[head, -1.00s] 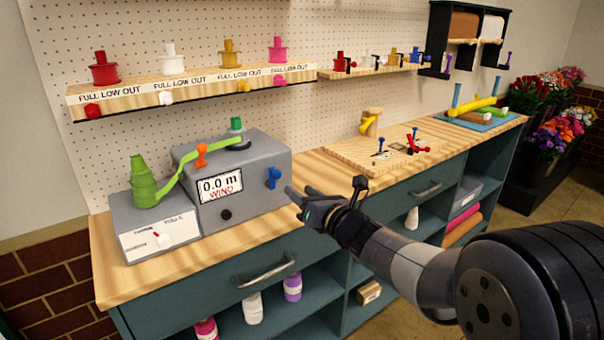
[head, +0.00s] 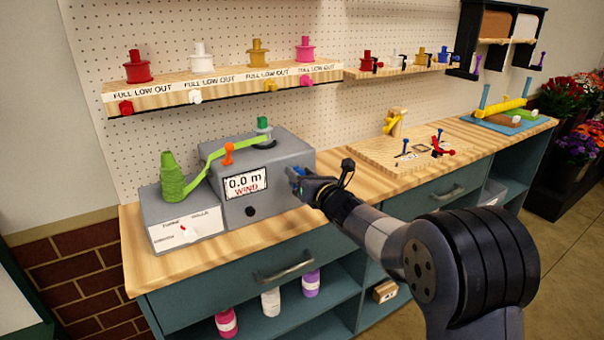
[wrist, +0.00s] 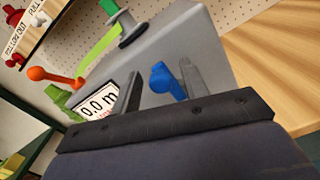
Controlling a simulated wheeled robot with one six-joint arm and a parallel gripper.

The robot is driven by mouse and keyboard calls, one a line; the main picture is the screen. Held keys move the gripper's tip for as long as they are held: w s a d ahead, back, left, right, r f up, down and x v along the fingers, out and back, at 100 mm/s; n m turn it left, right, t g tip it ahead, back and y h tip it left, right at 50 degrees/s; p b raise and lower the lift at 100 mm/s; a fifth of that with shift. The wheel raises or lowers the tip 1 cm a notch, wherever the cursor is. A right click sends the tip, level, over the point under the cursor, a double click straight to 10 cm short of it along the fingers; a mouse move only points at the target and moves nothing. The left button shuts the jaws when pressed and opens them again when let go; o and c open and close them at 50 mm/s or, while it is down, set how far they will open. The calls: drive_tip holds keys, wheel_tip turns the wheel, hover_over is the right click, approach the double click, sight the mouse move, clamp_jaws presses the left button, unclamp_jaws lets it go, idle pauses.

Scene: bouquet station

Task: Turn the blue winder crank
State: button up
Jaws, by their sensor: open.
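The blue winder crank (wrist: 166,82) is on the side of the grey winder box (head: 237,203). In the wrist view it lies between the two fingers of my gripper (wrist: 160,88), which are apart with a gap on each side. In the head view my gripper (head: 298,184) is at the box's right side and hides much of the crank. The box display (head: 246,183) reads 0.0 m and WIND. A green ribbon (head: 218,151) runs from the green spool (head: 172,180) past an orange knob (head: 228,152) to the top of the box.
A grey box with a dial (head: 184,229) stands left of the winder. A shelf with colored spools (head: 235,86) hangs on the pegboard behind. A wooden board with small tools (head: 413,155) lies to the right. The bench top between is clear.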

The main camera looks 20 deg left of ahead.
drive_tip(key=shift+c, duration=0.2)
clamp_jaws()
drive_tip(key=shift+w+d+m, duration=0.1)
drive_tip(key=shift+m, duration=0.2)
